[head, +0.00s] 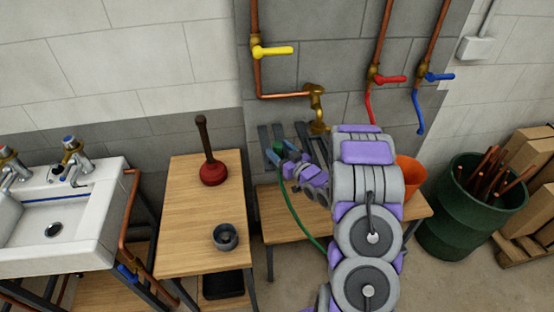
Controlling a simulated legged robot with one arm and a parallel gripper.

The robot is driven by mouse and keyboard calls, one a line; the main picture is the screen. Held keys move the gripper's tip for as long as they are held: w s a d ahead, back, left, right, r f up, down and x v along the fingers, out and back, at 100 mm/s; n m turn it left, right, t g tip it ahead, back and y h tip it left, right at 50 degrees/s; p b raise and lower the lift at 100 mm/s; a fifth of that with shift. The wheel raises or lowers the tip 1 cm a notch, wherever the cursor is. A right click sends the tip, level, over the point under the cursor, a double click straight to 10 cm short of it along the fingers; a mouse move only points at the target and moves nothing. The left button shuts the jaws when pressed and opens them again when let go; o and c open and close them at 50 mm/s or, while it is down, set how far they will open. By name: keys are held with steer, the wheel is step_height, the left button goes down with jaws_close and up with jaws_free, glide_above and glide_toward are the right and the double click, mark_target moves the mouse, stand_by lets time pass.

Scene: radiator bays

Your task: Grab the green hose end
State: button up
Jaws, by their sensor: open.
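The green hose (293,208) curves up from behind my arm, over the front edge of the low wooden bench. Its green end (279,148) is at the back left of the bench, below the brass tap (316,105). My gripper (291,163) is open, close to the hose end at its right. My arm covers part of the bench and the lower hose. I cannot tell whether a finger touches the hose.
The low bench (272,218) also bears an orange bucket (408,175), partly behind my arm. A wooden table (178,222) with a red plunger (212,170) and a grey cup (225,237) stands left. A green barrel (455,220) of copper pipes stands right.

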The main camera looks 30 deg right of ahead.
mark_target(274, 145)
steer(key=w, duration=0.2)
steer(key=shift+w+a+f+b, duration=0.25)
steer(key=shift+w+a+b, duration=0.05)
steer(key=shift+w+b, duration=0.05)
steer(key=shift+w+d, duration=0.1)
steer(key=shift+w, duration=0.45)
steer(key=shift+c, duration=0.4)
steer(key=c, duration=1.1)
